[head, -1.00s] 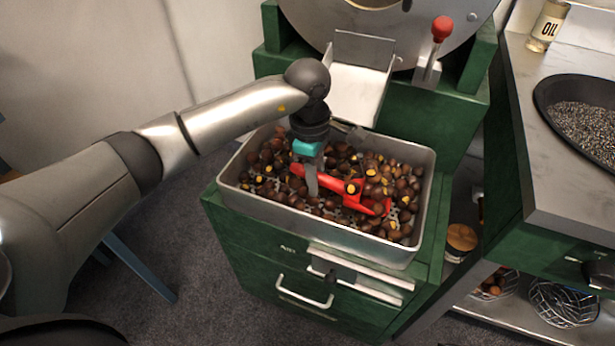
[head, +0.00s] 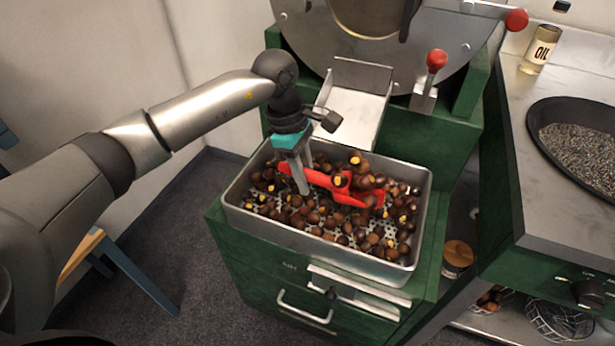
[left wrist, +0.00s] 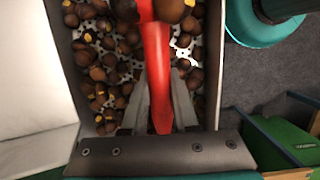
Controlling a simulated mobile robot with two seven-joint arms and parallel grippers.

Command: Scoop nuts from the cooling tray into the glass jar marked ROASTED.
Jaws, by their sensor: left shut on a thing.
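My left gripper (head: 303,180) is shut on the handle of a red scoop (head: 319,178), over the left half of the metal cooling tray (head: 300,236). In the left wrist view the red handle (left wrist: 157,75) runs between the two grey fingers. Several brown chestnuts (head: 360,167) with yellow patches are heaped on the scoop's bowl, at or just above the nuts in the tray. Whether the bowl touches them is unclear. Loose chestnuts (head: 372,239) cover much of the tray's perforated floor. No jar marked ROASTED is readable. My right gripper is not in view.
The tray stands on a green cabinet, below a roaster chute (head: 350,105) and a red-knobbed lever (head: 437,60). At right, a counter (head: 505,165) holds an oil bottle (head: 541,48) and a dark pan (head: 538,115). A lidded jar (head: 458,255) sits on a lower shelf.

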